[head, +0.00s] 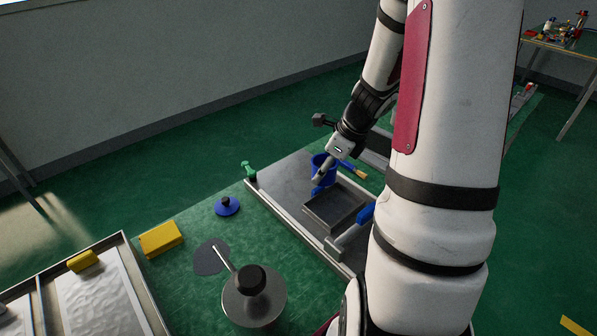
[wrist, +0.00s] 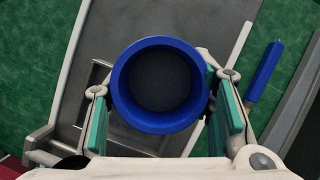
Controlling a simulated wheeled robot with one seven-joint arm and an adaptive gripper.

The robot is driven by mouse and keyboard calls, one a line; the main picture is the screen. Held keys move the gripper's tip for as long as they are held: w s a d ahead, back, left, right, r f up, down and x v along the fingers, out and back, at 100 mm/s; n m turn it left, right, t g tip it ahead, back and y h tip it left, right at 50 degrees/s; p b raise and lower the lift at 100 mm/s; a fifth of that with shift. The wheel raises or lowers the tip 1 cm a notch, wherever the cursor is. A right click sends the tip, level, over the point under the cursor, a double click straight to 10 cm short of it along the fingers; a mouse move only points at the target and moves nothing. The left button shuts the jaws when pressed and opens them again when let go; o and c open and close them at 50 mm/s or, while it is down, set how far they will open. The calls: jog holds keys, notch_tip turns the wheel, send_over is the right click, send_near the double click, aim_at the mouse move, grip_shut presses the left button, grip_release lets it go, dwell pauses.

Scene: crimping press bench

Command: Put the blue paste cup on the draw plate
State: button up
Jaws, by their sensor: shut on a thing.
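The blue paste cup (head: 321,164) is round and open-topped, with a dark inside. My gripper (wrist: 160,92) is shut on it, with one green-padded finger on either side of the cup (wrist: 121,93) in the wrist view. In the head view my gripper (head: 325,172) and the cup are over the far right part of a flat grey plate with raised edges, which I take as the draw plate (head: 285,183). The plate also shows beneath the cup in the wrist view (wrist: 140,22). I cannot tell whether the cup touches it.
A square shallow metal tray (head: 335,207) lies close to the cup. A blue-handled tool (wrist: 264,72) lies to the right in the wrist view. A green bottle (head: 248,170), blue knobbed disc (head: 227,207) and yellow block (head: 161,239) stand left. The plate's left part is clear.

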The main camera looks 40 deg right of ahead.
send_over(291, 176)
jog(key=s, duration=0.1)
jog(key=shift+s+d+f, duration=0.2)
jog(key=shift+f, duration=2)
jog(key=shift+f+b, duration=0.1)
jog(key=shift+b, duration=0.25)
jog(key=o, duration=1.3)
